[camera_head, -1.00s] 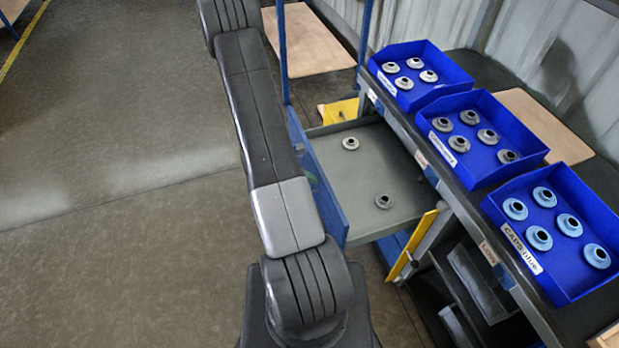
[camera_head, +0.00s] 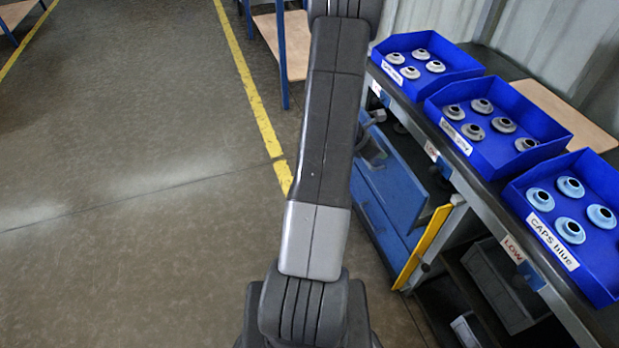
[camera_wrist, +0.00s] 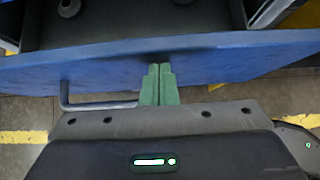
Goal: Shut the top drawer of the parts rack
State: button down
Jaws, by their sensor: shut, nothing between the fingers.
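The top drawer's blue front (camera_head: 400,188) is in the head view, below the workbench edge. A strip of dark drawer inside shows behind it, so it stands partly open. The wrist view shows the blue front (camera_wrist: 240,58) across the frame, a grey bar handle (camera_wrist: 98,105) on its left half, and a grey cap (camera_wrist: 68,8) in the drawer. My gripper (camera_wrist: 158,78) is shut and empty, its green fingertips against the outer face of the front, right of the handle. In the head view my arm hides part of the drawer, and the fingertips are not clear.
Three blue bins stand on the bench: blue caps (camera_head: 567,225) in the nearest, grey caps (camera_head: 488,125) in the middle and far ones. A yellow post (camera_head: 422,246) stands by the drawer's near side. Open floor (camera_head: 130,180) lies to the left.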

jog(key=w+d+b, duration=0.1)
jog(key=w+d, duration=0.2)
jog(key=d, duration=0.6)
jog(key=shift+d+r, duration=0.15)
jog(key=shift+w+d+r, duration=0.1)
jog(key=s+a+r, duration=0.3)
jog(key=a+r, duration=0.3)
jog(key=a, duration=0.5)
jog(key=shift+s+r, duration=0.3)
